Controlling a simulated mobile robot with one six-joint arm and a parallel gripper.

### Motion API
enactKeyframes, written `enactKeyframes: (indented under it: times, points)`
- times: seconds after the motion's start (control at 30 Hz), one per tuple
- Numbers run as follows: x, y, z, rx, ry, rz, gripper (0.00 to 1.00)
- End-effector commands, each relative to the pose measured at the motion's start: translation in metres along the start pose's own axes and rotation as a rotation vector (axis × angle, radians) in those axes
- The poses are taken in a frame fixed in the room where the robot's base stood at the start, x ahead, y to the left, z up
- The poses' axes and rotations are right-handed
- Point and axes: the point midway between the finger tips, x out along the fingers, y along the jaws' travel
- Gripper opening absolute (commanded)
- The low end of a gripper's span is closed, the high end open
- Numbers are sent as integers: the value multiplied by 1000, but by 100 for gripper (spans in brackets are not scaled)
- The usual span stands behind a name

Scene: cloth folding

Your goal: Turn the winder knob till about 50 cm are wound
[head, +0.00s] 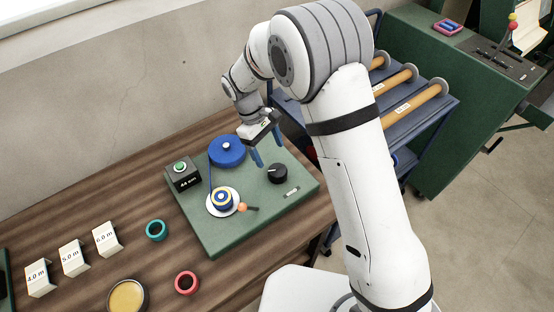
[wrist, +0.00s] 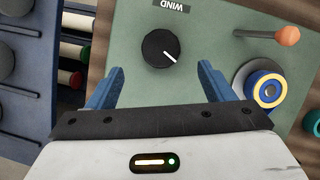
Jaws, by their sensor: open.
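The black winder knob (head: 278,173) sits on the right part of the green board (head: 225,245). In the wrist view the knob (wrist: 158,48) has a white pointer line and lies beyond my fingertips, beside a "WIND" label (wrist: 171,5). My gripper (head: 268,148) has blue fingers spread apart and empty, above the board, not touching the knob. In the wrist view my gripper (wrist: 158,80) points toward the knob. A blue supply reel (head: 227,149) is joined by a blue ribbon to the small winding spool (head: 222,200).
An orange-tipped crank handle (head: 242,207) sticks out beside the spool. A teal ring (head: 156,230), a red ring (head: 187,282) and white length cards (head: 72,257) lie on the wooden table. A blue cart with rolls (head: 400,105) stands behind my arm.

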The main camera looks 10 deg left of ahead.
Motion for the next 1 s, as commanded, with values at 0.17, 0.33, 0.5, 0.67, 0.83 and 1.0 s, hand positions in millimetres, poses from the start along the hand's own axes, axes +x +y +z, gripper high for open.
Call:
enactKeyframes:
  times: [0.17, 0.33, 0.5, 0.67, 0.83, 1.0]
  points:
    - [16, -2, -2, -10, -8, 0, 75]
    - [43, -3, -1, -12, -9, -1, 75]
    - [67, -4, -2, -13, -8, 1, 75]
    - [77, -4, -2, -13, -5, 3, 75]
    - [79, -4, -3, -13, -4, 3, 75]
    - [78, -4, -3, -13, -4, 3, 68]
